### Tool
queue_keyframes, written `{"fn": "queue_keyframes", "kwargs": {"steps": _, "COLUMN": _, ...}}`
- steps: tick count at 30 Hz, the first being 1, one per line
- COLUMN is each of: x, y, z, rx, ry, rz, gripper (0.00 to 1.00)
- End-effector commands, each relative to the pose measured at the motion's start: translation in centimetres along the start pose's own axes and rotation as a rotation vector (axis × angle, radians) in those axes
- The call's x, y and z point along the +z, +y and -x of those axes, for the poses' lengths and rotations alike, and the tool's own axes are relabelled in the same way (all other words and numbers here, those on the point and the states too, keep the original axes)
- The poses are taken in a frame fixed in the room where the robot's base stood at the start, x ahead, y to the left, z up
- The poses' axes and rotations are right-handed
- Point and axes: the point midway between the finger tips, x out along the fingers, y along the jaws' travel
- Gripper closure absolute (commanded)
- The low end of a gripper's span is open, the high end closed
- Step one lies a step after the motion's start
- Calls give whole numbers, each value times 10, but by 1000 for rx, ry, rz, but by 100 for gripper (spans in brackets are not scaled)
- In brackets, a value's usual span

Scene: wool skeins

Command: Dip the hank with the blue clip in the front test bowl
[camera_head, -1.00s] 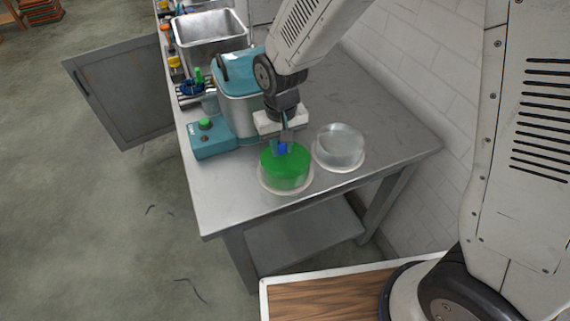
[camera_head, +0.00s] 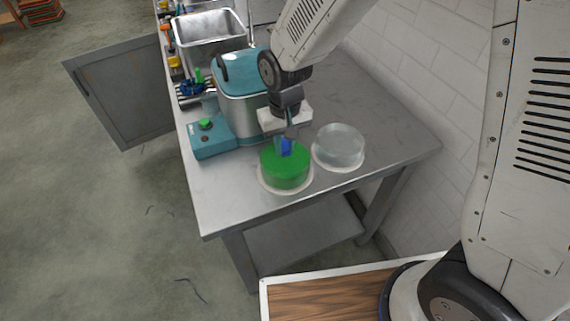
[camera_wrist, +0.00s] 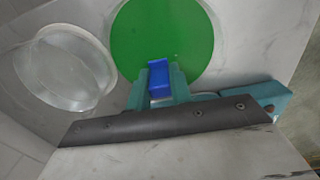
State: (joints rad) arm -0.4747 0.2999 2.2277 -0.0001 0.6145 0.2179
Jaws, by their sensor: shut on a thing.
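The blue clip (camera_head: 287,147) is between the fingertips of my gripper (camera_head: 285,145), which is shut on it. It also shows in the wrist view (camera_wrist: 160,78). The clip is over the bowl of green liquid (camera_head: 286,174), at the bowl's rear part in the head view. The green bowl fills the top middle of the wrist view (camera_wrist: 165,35). The hank below the clip cannot be made out; whether it is in the green liquid cannot be told. A second bowl, with clear contents (camera_head: 339,146), stands just right of the green one; in the wrist view (camera_wrist: 62,68) it is at left.
A teal-lidded metal tank (camera_head: 240,95) and a teal control box (camera_head: 212,139) with a green knob stand left of my gripper. A metal basin (camera_head: 210,38) is behind. The steel table (camera_head: 235,200) is bare in front and to the right.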

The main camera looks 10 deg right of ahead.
Motion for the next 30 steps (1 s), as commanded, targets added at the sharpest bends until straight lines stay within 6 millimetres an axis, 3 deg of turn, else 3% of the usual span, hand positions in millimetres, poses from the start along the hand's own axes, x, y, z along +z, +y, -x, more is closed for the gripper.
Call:
{"fn": "queue_keyframes", "kwargs": {"steps": 5, "x": 0, "y": 0, "z": 5, "rx": 0, "ry": 2, "rz": 0, "gripper": 100}}
{"fn": "queue_keyframes", "kwargs": {"steps": 30, "x": 0, "y": 0, "z": 72, "rx": 0, "ry": 2, "rz": 0, "gripper": 100}}
